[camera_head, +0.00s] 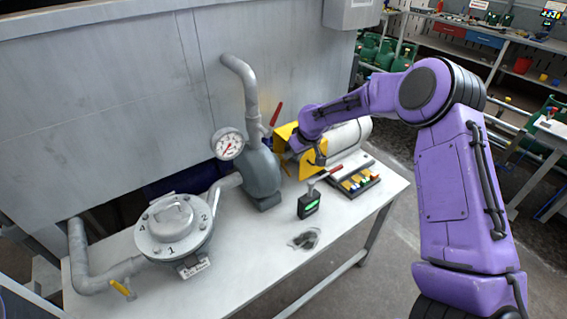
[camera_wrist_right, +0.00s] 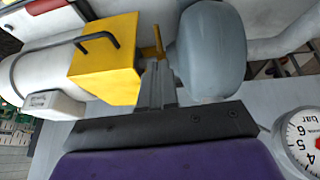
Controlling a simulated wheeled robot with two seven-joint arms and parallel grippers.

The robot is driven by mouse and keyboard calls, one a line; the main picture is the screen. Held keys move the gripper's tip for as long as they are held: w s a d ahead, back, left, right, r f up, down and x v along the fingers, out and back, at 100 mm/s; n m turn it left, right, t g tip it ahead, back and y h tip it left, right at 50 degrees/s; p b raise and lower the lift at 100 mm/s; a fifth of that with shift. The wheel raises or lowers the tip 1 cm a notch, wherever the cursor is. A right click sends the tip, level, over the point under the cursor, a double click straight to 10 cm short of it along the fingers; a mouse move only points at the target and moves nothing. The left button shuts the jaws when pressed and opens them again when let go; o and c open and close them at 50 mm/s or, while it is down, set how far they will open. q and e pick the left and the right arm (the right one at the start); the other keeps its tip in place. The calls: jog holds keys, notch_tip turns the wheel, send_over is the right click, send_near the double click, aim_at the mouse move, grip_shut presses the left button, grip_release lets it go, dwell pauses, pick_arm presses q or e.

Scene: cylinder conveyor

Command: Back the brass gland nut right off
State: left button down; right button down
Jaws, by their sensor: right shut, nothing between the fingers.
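I cannot make out the brass gland nut for certain. In the wrist view a small brass-yellow upright piece (camera_wrist_right: 158,42) shows just beyond the fingertips, between the yellow housing (camera_wrist_right: 108,62) and the grey pump body (camera_wrist_right: 210,50); I cannot tell whether it is the nut. My right gripper (camera_wrist_right: 158,75) is shut and empty in that gap. In the head view the purple right arm reaches in from the right to the yellow housing (camera_head: 313,168), beside the grey pump body (camera_head: 262,172); the fingertips are hidden there. My left gripper is not in view.
A pressure gauge (camera_head: 228,143) and a red lever (camera_head: 276,114) stand close to the pump. A round lidded vessel (camera_head: 173,232), a small black meter (camera_head: 308,204) and a tray of coloured pieces (camera_head: 356,184) share the bench (camera_head: 262,262). The bench's front is mostly clear.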

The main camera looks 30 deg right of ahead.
send_near(289, 174)
jog(key=f, duration=0.1)
jog(key=b+x, duration=0.3)
jog(key=x, duration=0.2)
jog(key=shift+w+r, duration=0.1)
jog(key=shift+w, duration=0.05)
jog(key=shift+d+b, duration=0.1)
jog(key=shift+b, duration=0.25)
jog(key=shift+w, duration=0.1)
